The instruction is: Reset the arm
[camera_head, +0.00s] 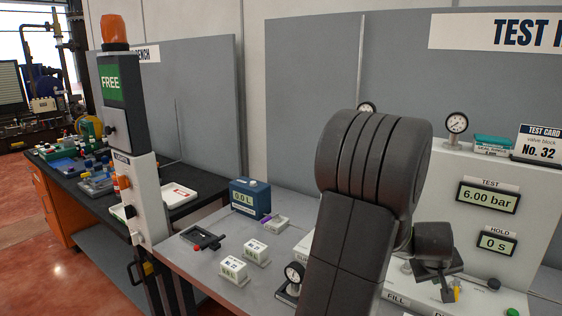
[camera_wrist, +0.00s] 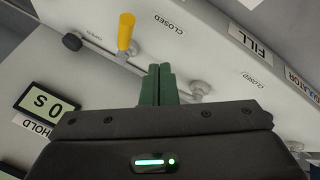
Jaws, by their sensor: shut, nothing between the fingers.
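My arm rises large in the middle of the head view, and my gripper (camera_head: 436,283) hangs at its right in front of the test panel (camera_head: 440,192). In the wrist view the green fingers of my gripper (camera_wrist: 158,84) are together with nothing between them. They point toward the panel's valve area. A yellow valve handle (camera_wrist: 126,31) stands a little beyond and left of the fingertips, apart from them. It also shows small in the head view (camera_head: 457,293). A grey valve knob (camera_wrist: 199,89) is just right of the fingers.
The panel displays read 6.00 bar (camera_head: 486,198) and 0 s (camera_head: 495,243). White blocks, a blue box (camera_head: 249,197) and a FREE signal post (camera_head: 124,110) are left of my arm.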

